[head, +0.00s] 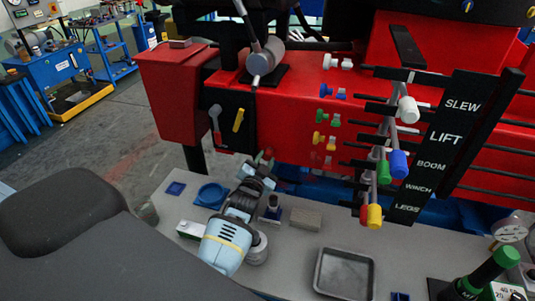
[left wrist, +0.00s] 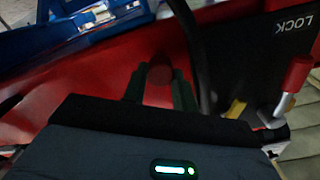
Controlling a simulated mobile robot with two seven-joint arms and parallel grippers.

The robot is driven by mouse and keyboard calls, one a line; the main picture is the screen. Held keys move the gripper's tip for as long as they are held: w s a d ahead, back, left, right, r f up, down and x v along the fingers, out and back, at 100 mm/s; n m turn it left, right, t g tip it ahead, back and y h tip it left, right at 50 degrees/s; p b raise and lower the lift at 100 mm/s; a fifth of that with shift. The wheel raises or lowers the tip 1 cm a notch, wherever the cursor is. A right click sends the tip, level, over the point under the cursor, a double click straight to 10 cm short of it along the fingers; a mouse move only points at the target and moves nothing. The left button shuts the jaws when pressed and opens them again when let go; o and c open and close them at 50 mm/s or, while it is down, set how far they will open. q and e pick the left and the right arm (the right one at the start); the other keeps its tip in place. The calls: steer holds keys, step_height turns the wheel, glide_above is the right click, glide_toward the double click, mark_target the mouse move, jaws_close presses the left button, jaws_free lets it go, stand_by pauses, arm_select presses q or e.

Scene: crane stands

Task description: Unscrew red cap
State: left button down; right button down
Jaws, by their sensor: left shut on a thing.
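My left gripper (head: 265,160) reaches in front of the lower edge of the red crane body. In the left wrist view, its two dark fingers (left wrist: 159,90) are closed on the sides of a round, dark red cap (left wrist: 158,86). The cap is in shadow, and what lies behind it is hard to tell. In the head view the gripper and wrist mostly cover it. My right gripper is not in view.
A black plate (head: 232,132) with a lever is left of the gripper; a red-handled lever (left wrist: 295,76) stands right in the wrist view. A grey bench (head: 300,255) holds a blue dish (head: 210,196) and an empty tray (head: 344,273). Control levers (head: 385,165) stand right.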

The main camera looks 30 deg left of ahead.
arm_select(q)
steer(key=shift+r+n, duration=0.1)
steer(key=shift+n, duration=0.9)
steer(key=n, duration=0.2)
steer(key=shift+n, duration=0.6)
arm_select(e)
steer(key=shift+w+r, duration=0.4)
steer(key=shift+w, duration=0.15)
arm_select(q)
steer(key=n, duration=0.4)
steer(key=shift+s, duration=0.1)
steer(key=shift+v, duration=0.95)
steer(key=shift+s+d, duration=0.1)
steer(key=shift+s, duration=0.4)
steer(key=shift+s+d, duration=0.15)
steer(key=shift+s, duration=0.45)
